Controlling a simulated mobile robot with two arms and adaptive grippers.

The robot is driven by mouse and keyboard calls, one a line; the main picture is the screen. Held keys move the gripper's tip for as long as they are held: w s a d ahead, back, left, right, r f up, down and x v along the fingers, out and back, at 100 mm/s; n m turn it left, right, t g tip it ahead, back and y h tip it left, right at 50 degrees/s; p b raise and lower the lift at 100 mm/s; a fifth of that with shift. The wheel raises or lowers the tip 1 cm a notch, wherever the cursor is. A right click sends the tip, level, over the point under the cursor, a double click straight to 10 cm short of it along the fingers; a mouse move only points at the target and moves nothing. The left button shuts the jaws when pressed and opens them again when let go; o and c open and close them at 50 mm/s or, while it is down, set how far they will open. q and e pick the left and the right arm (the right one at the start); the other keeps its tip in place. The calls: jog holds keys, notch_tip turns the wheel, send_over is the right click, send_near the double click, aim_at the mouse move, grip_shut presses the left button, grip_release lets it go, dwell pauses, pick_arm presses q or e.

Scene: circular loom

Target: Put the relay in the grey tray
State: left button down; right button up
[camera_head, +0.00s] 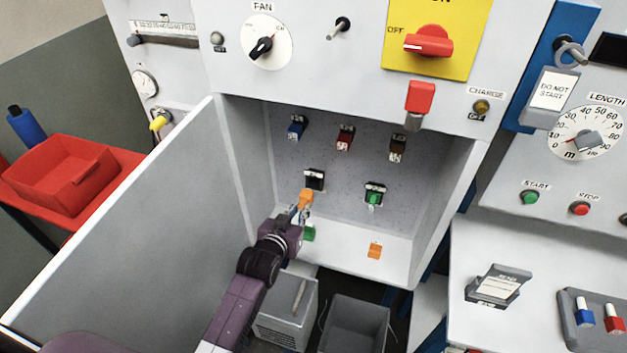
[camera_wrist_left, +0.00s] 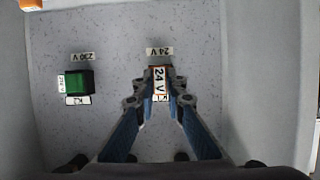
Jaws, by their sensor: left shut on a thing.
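An orange relay (camera_head: 305,198) is between the fingertips of my left gripper (camera_head: 301,212), inside the open cabinet. The left wrist view shows the held relay's white "24 V" face (camera_wrist_left: 159,80) between the closed fingers. It is at the left black socket (camera_head: 314,180); I cannot tell whether it is still seated. A green relay (camera_head: 374,197) sits in the right socket and shows in the left wrist view (camera_wrist_left: 78,82). A grey open-topped container (camera_head: 357,325) stands low below the cabinet. My right gripper is not in view.
The cabinet door (camera_head: 120,225) stands open at left. A grey box (camera_head: 285,325) with a rod is beside the grey container. A red tray (camera_head: 65,175) is far left.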

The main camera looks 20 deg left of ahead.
pick_arm(q)
jog(key=s+p, duration=0.3)
jog(key=s, duration=0.3)
jog(key=shift+s+a, duration=0.15)
jog(key=shift+s, duration=0.25)
